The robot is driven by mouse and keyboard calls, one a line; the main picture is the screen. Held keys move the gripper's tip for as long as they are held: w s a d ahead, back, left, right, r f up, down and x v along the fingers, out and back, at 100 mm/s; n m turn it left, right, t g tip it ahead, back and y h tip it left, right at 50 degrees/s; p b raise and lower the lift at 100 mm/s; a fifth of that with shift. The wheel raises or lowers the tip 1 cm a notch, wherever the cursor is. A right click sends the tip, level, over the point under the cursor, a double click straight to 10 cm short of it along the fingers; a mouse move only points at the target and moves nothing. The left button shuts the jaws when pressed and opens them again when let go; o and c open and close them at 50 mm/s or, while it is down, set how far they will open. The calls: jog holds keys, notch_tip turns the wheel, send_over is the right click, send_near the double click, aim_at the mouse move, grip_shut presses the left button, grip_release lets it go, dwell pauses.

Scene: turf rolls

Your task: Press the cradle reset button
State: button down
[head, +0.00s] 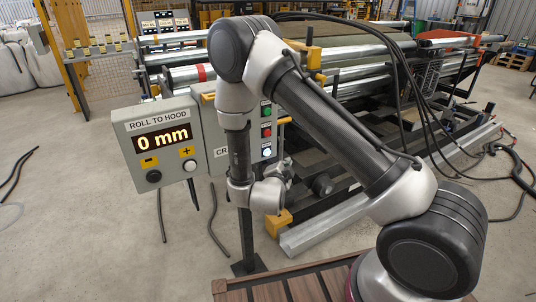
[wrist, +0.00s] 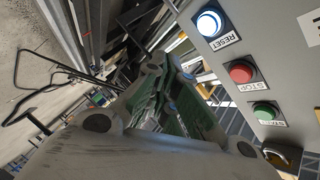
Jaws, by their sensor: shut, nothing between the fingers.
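The cradle control box (head: 212,130) is grey and partly hidden behind my arm in the head view. Its reset button (wrist: 208,23) is a lit white dome with a blue rim, above a RESET label. In the head view the lit reset button (head: 266,153) is the lowest of three. My gripper (wrist: 172,72) is shut and empty; in the wrist view its fingertips lie left of and below the reset button, apart from it. In the head view my gripper (head: 283,170) is small and partly hidden by my wrist, near the box's lower right.
A red STOP button (wrist: 241,72) and a green START button (wrist: 265,111) share the panel. A ROLL TO HOOD display (head: 162,138) reading 0 mm stands to the left, with plus and minus buttons. Rollers and a machine frame (head: 340,75) fill the space behind.

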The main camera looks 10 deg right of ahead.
jog(key=shift+w+a, duration=0.3)
jog(key=shift+w, duration=0.6)
jog(key=shift+w+a, duration=0.3)
jog(key=shift+w, duration=0.6)
jog(key=shift+w+a, duration=0.3)
jog(key=shift+w, duration=0.6)
jog(key=shift+w+a, duration=0.1)
jog(key=shift+w, duration=0.3)
jog(key=shift+w+a, duration=0.15)
jog(key=shift+w, duration=0.25)
jog(key=shift+s, duration=0.1)
jog(key=shift+s+d, duration=0.25)
jog(key=shift+s, duration=0.45)
jog(key=s, duration=0.1)
jog(key=s+d, duration=0.1)
jog(key=s, duration=0.2)
jog(key=shift+s+d, duration=0.3)
jog(key=shift+s, duration=0.1)
